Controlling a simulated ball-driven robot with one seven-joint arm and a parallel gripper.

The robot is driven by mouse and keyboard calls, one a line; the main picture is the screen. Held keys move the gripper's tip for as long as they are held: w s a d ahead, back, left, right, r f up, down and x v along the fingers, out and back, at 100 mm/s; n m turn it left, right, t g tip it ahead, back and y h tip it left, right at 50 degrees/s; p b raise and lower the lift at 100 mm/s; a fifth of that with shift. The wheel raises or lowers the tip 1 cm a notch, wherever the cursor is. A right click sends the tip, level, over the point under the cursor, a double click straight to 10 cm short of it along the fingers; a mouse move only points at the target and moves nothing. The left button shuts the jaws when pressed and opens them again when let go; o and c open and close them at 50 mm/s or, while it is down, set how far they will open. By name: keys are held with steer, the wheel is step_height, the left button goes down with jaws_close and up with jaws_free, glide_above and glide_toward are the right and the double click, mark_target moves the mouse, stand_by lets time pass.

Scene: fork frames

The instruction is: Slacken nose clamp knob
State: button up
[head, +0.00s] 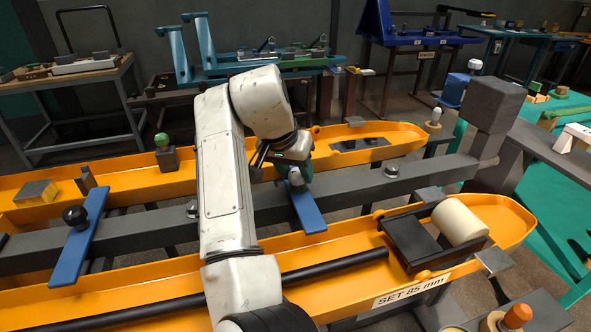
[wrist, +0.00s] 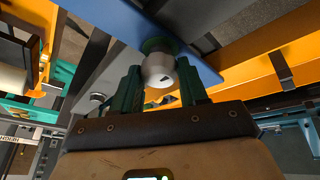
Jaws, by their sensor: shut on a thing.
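The clamp knob (wrist: 159,69), a pale grey round knob with a small dark mark, stands on a blue clamp bar (wrist: 188,35) in the wrist view. My gripper (wrist: 161,84) is shut on it, with a green finger on each side. In the head view my gripper (head: 293,170) reaches down to the same knob (head: 296,178) on the blue bar (head: 308,212), which lies across the grey centre beam. The fingers and my arm partly hide the knob there. Whether the clamp is tight or slack cannot be told.
Two long orange fork frames (head: 125,274) flank the grey beam (head: 345,198). Another blue bar (head: 83,240) with a black knob (head: 75,216) lies at the left. A cream roller (head: 459,221) sits in the near frame's right end. A grey post (head: 493,105) stands at the right.

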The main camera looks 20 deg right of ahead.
steer(key=shift+c, duration=0.8)
steer(key=shift+r, duration=0.1)
steer(key=shift+r+n+p, duration=0.1)
steer(key=shift+n+p, duration=0.2)
steer(key=shift+p, duration=0.35)
steer(key=shift+s+d+r+n+t+p, duration=0.15)
steer(key=shift+n+t+p, duration=0.15)
steer(key=shift+n+p, duration=0.55)
steer(key=n+y+p, duration=0.1)
steer(key=p, duration=0.2)
steer(key=n+y+p, duration=0.1)
steer(key=n+p, duration=0.2)
steer(key=p, duration=0.2)
steer(key=n+t+y+p, duration=0.1)
steer(key=n+p, duration=0.2)
steer(key=p, duration=0.2)
steer(key=shift+s+d+n+t, duration=0.1)
steer(key=shift+d+n+t, duration=0.05)
steer(key=shift+n+t, duration=0.15)
steer(key=n+y+p, duration=0.2)
steer(key=n+p, duration=0.2)
steer(key=p, duration=0.1)
steer(key=shift+d, duration=0.1)
steer(key=shift+f+n+g+y+p, duration=0.2)
steer(key=shift+n+y+p, duration=0.2)
steer(key=shift+n+p, duration=0.55)
steer(key=shift+f+n+g+y+p, duration=0.2)
steer(key=shift+n+y+p, duration=0.25)
steer(key=shift+n, duration=0.95)
